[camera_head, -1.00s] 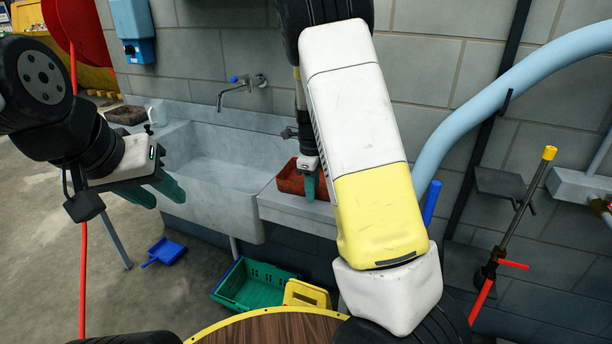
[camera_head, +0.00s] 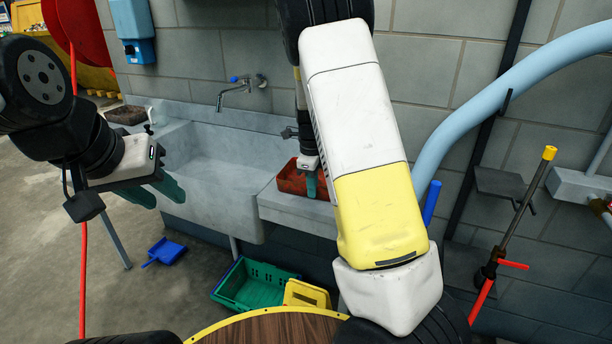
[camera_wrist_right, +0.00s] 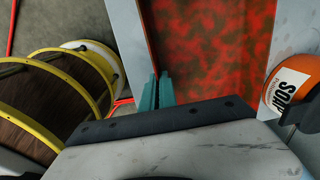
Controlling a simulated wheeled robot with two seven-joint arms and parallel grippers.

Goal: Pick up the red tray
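The red tray (camera_head: 291,184) sits on the ledge at the right end of the stone sink. In the right wrist view its mottled red inside (camera_wrist_right: 215,45) fills the upper middle. My right gripper (camera_head: 311,187) points down at the tray's near wall. In the right wrist view its teal fingers (camera_wrist_right: 158,92) are close together at the tray's rim, seemingly one on each side of the wall. My right forearm hides part of the area to the tray's right. My left gripper (camera_head: 157,193) is open and empty, left of the sink front and far from the tray.
The sink basin (camera_head: 211,150) is empty, with a tap (camera_head: 238,88) above it. A dark brown tray (camera_head: 126,115) lies at its left end. A green crate (camera_head: 258,285) stands on the floor. An orange bottle (camera_wrist_right: 290,85) is beside the red tray in the wrist view.

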